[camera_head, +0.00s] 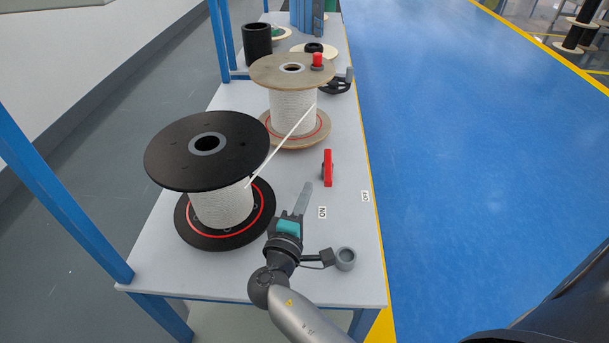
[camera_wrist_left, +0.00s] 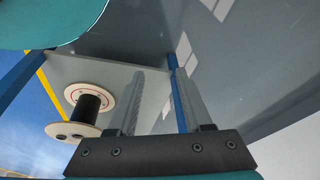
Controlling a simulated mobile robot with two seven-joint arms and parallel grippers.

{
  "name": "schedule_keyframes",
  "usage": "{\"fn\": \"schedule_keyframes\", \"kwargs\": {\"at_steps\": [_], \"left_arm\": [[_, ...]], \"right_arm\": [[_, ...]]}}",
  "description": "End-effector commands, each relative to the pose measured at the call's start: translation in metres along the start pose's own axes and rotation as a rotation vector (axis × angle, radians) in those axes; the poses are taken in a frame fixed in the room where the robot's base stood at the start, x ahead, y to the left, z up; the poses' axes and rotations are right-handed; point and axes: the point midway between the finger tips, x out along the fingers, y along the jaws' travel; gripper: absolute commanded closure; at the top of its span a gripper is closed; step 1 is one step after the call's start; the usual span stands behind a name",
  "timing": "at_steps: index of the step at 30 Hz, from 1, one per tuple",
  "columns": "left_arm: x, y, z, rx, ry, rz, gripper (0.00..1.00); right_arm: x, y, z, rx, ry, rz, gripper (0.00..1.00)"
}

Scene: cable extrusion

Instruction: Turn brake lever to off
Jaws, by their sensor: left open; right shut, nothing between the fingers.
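The red brake lever (camera_head: 327,168) stands on the grey table to the right of the spools, in the head view. A white ON label (camera_head: 322,212) lies on the table below it in the picture, and a white OFF label (camera_head: 365,196) lies to its lower right.
A black-flanged spool (camera_head: 170,150) stands left of my right gripper. A wooden-flanged spool (camera_head: 285,72) stands behind it, with white cable strung between them. A black cylinder (camera_head: 257,42) stands farther back. The blue floor to the right is clear.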

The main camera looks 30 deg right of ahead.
Motion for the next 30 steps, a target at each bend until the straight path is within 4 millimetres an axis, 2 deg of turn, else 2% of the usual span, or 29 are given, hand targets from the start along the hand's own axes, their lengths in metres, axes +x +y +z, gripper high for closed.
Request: {"fn": "schedule_keyframes", "kwargs": {"at_steps": [5, 12, 19, 24, 30], "left_arm": [[-0.017, 0.004, -0.024, -0.001, 0.056, 0.006, 0.5], [-0.065, 0.009, -0.059, -0.003, 0.157, 0.017, 0.5], [-0.11, 0.012, -0.074, -0.004, 0.227, 0.024, 0.5], [-0.124, 0.013, -0.077, -0.004, 0.247, 0.026, 0.5], [-0.127, 0.013, -0.077, -0.004, 0.248, 0.026, 0.5]], "right_arm": [[0.0, -0.021, 0.0, 0.0, 0.0, -0.001, 1.0], [0.0, -0.053, 0.0, 0.0, -0.001, -0.001, 1.0], [0.0, -0.072, 0.001, 0.0, -0.001, -0.001, 1.0], [0.0, -0.075, 0.001, 0.0, -0.001, -0.001, 1.0], [0.0, -0.075, 0.001, 0.001, -0.001, -0.001, 1.0]]}}
